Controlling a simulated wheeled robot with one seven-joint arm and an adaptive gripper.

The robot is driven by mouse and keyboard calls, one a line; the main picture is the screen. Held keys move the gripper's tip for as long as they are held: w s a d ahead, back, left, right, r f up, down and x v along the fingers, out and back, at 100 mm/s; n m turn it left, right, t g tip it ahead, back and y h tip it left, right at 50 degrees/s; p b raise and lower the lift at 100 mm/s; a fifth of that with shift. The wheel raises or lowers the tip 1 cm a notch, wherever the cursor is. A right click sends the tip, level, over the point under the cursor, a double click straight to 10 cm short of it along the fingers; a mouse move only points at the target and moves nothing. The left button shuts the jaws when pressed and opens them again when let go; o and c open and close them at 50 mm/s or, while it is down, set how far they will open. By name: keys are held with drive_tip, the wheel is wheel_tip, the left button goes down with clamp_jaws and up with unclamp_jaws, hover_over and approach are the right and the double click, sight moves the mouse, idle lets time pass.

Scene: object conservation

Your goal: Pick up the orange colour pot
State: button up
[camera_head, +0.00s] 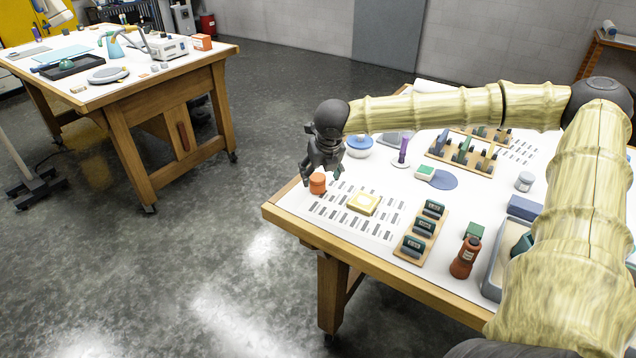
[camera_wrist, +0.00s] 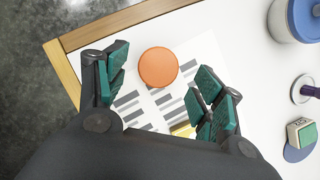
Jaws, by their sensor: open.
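The orange colour pot (camera_head: 317,184) stands on a printed white sheet (camera_head: 338,213) near the left corner of the near table. In the wrist view the orange pot (camera_wrist: 158,67) shows as a round orange top, between and a little beyond the fingertips. My gripper (camera_head: 322,178) is right above and beside the pot in the head view. In the wrist view my gripper (camera_wrist: 163,82) is open, with green finger pads apart on the left and right of the pot. I cannot tell whether a finger touches it.
A yellow block (camera_head: 362,203) lies on the sheet close by. A blue-lidded jar (camera_head: 359,146), a purple-handled stamp (camera_head: 402,152) and a rack of dark devices (camera_head: 421,230) stand around. The table's wooden edge (camera_wrist: 62,72) is close to the pot.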

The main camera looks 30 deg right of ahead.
sight(318, 177)
drive_tip(key=shift+p+x, duration=0.7)
drive_tip(key=shift+x, duration=1.5)
drive_tip(key=shift+w+a, duration=0.1)
drive_tip(key=shift+w, duration=0.05)
drive_tip(key=shift+c, duration=0.2)
drive_tip(key=c, duration=1.1)
drive_tip(key=shift+r, duration=0.2)
